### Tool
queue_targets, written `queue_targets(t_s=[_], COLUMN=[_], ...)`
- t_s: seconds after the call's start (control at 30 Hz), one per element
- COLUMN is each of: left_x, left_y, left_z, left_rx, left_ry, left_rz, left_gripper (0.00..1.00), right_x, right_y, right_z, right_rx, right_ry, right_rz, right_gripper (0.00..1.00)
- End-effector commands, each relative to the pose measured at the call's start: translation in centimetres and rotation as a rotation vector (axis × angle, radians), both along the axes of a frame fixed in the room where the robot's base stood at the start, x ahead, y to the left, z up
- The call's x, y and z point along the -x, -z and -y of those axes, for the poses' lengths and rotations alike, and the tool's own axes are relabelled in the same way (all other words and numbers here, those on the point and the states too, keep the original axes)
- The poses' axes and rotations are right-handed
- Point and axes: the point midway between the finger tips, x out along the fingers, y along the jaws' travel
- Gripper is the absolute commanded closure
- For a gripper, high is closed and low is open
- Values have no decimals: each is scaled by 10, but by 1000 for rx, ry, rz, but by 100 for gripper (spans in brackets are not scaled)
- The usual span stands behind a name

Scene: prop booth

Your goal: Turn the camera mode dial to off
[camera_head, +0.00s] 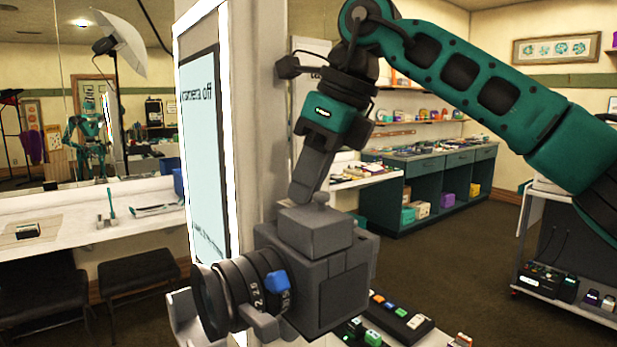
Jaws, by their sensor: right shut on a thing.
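A large grey camera (345,290) stands in the foreground, its black ringed lens (235,295) pointing left. A blue piece (278,281) sits on the lens side. A small grey rounded knob, which looks like the mode dial (320,199), shows at the top of the camera's raised housing. My right gripper (304,195) reaches down from above, its grey fingers shut at the dial. The fingers hide most of the dial, and I cannot read its marks. My left gripper is not in view.
A tall lit panel (206,150) reading "camera off" stands close behind, left of the camera. A white counter (90,240) with stools is at left. Small coloured items (400,312) lie below right. A teal shelf unit (450,190) stands at the back, with open floor before it.

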Motion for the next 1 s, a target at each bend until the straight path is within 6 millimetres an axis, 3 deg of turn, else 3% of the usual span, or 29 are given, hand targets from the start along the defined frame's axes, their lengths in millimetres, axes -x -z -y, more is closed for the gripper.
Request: queue_targets(t_s=[0.4,1.0], left_x=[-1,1], left_y=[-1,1], left_z=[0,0], left_rx=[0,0], left_ry=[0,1], left_rz=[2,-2], left_gripper=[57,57], right_x=[-2,-2], right_y=[0,0], right_z=[0,1], right_rx=[-1,-1], right_ry=[-215,-254], right_rz=[2,2], right_gripper=[100,100])
